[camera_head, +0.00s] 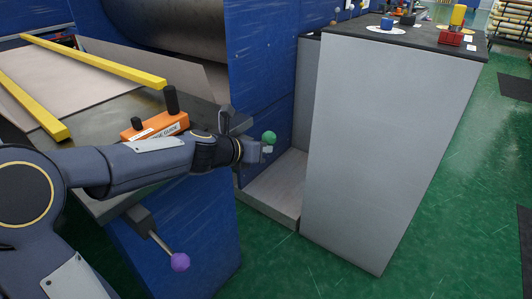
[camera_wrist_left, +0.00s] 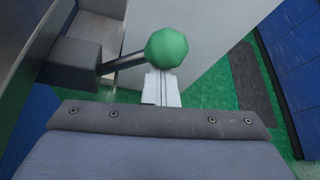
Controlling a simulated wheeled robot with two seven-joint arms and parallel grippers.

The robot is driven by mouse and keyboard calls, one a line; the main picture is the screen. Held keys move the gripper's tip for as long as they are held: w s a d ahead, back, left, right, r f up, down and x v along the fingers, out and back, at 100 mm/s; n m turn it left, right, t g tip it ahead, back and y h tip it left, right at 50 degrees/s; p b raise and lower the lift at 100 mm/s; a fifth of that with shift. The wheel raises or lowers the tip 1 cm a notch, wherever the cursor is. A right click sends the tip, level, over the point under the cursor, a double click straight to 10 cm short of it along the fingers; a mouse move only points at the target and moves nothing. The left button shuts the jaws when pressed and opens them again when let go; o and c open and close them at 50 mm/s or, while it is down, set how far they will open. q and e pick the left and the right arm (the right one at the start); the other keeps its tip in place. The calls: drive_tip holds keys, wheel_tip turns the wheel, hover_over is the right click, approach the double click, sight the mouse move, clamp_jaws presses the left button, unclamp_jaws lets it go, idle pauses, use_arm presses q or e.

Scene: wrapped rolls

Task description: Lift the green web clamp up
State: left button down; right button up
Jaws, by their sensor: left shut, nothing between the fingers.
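The green web clamp shows as a green ball knob (camera_head: 268,137) at the tip of my left arm in the head view. In the left wrist view the green knob (camera_wrist_left: 166,48) sits on a dark rod that runs left to a dark block (camera_wrist_left: 72,62). My left gripper (camera_head: 267,149) is shut and empty, just below the knob. In the left wrist view its pale fingers (camera_wrist_left: 161,90) lie under the knob and partly behind it. I cannot tell whether they touch it. My right gripper is not in view.
An orange edge guide block (camera_head: 155,127) with black knobs sits on the machine's dark top. A purple knob (camera_head: 180,262) on a rod sticks out of the blue front. A grey cabinet (camera_head: 385,140) stands to the right. Green floor lies beyond it.

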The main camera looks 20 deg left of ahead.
use_arm(q)
drive_tip(key=shift+w+a+r+n+h+p, duration=0.25)
drive_tip(key=shift+a+r+n+h+p, duration=0.4)
drive_tip(key=shift+r+p, duration=0.2)
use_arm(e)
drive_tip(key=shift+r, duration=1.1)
